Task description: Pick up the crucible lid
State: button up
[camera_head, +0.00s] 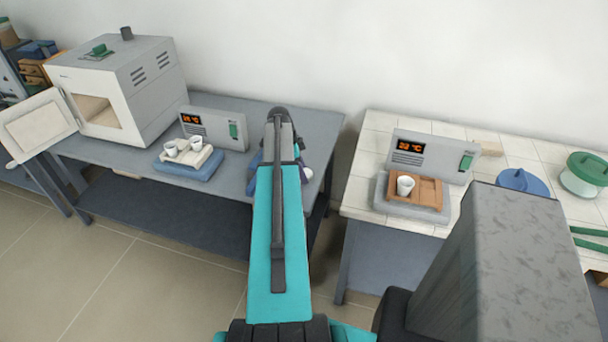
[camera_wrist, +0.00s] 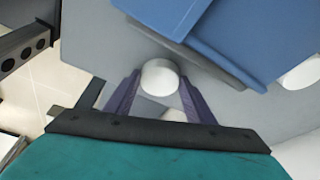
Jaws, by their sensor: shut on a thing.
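A white round piece, which I take to be the crucible lid (camera_wrist: 160,75), sits between the fingertips of my gripper (camera_wrist: 159,84) in the wrist view. The gripper is shut on it, with one purple finger on each side. The grey table top lies behind it; I cannot tell whether the lid touches the table.
The left grey table (camera_head: 108,165) holds an open furnace (camera_head: 127,85), a controller (camera_head: 215,128) and a blue block (camera_head: 188,170) with two white crucibles (camera_head: 196,143). The right tiled table (camera_head: 365,155) holds another controller (camera_head: 433,155) and a crucible (camera_head: 405,186). A gap separates the tables.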

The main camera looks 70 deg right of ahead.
jog(key=shift+r, duration=0.15)
notch_tip(320, 180, up, 10)
jog(key=b, duration=0.2)
dwell(0.6)
jog(key=shift+w, duration=0.1)
dwell(0.5)
jog(key=w+a+r+n+t+h, duration=0.15)
jog(key=w+a+r+n, duration=0.25)
jog(key=w+a+n, duration=0.75)
jog(key=w+a+r+n+t+h, duration=0.1)
jog(key=w+a+r+n+t, duration=0.2)
jog(key=w+a, duration=1.55)
jog(key=w+a+r+n+y, duration=0.1)
jog(key=w+a+n, duration=0.3)
jog(key=a, duration=0.8)
jog(key=w+a+r+n+t+y, duration=0.1)
jog(key=w+a+r+n, duration=0.2)
jog(key=a, duration=0.9)
jog(key=w+a+r+n+t+y, duration=0.1)
jog(key=w+a+r+n+y, duration=0.1)
jog(key=w+a+n, duration=0.4)
jog(key=a+r+n, duration=0.1)
jog(key=a+n, duration=0.2)
jog(key=a, duration=0.4)
jog(key=shift+w, duration=0.3)
